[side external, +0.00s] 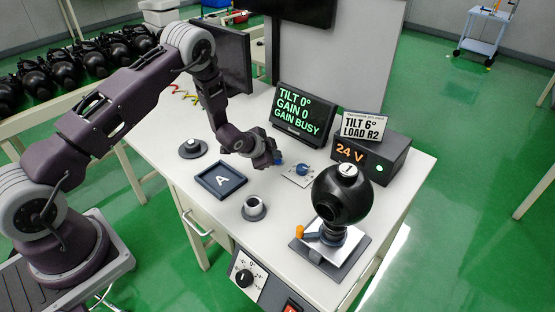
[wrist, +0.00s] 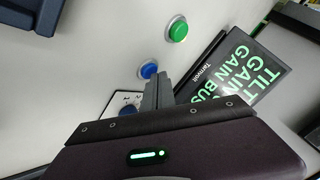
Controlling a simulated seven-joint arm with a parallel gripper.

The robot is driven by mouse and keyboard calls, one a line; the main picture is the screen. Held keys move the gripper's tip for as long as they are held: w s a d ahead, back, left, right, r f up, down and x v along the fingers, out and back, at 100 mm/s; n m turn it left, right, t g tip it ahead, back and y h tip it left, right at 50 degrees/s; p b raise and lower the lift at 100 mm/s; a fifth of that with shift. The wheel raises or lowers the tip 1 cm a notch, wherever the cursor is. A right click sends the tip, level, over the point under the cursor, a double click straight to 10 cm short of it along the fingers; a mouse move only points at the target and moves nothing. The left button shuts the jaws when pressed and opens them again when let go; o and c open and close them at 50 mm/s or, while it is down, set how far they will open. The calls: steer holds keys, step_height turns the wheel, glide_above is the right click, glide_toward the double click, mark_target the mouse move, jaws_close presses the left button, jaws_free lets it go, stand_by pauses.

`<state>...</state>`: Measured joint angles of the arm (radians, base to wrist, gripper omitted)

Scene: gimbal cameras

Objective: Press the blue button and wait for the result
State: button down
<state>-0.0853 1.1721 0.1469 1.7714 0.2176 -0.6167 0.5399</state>
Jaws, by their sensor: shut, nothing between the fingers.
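The blue button (wrist: 148,70) is a round cap on the white table top, just beyond my fingertips in the wrist view. Part of it shows beside my gripper in the side external view (side external: 278,161). My gripper (wrist: 158,82) is shut and empty, its fingers pointing at the button's edge; I cannot tell whether they touch it. The black display (side external: 303,112) reads "TILT 0° GAIN 0 GAIN BUSY" in green. A card (side external: 363,126) reads "TILT 6° LOAD R2". The black ball-shaped camera (side external: 343,192) stands on its gimbal mount at the right.
A green button (wrist: 178,30) and a blue dial (side external: 302,169) on a white plate sit near the blue button. A 24 V box (side external: 372,158) with a green lamp is behind. A framed "A" pad (side external: 221,180) and a white-topped cup-like part (side external: 254,207) lie in front.

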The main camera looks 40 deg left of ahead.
stand_by(0.4)
steer(key=shift+r, duration=0.75)
steer(key=shift+r, duration=0.15)
steer(key=shift+r, duration=2.4)
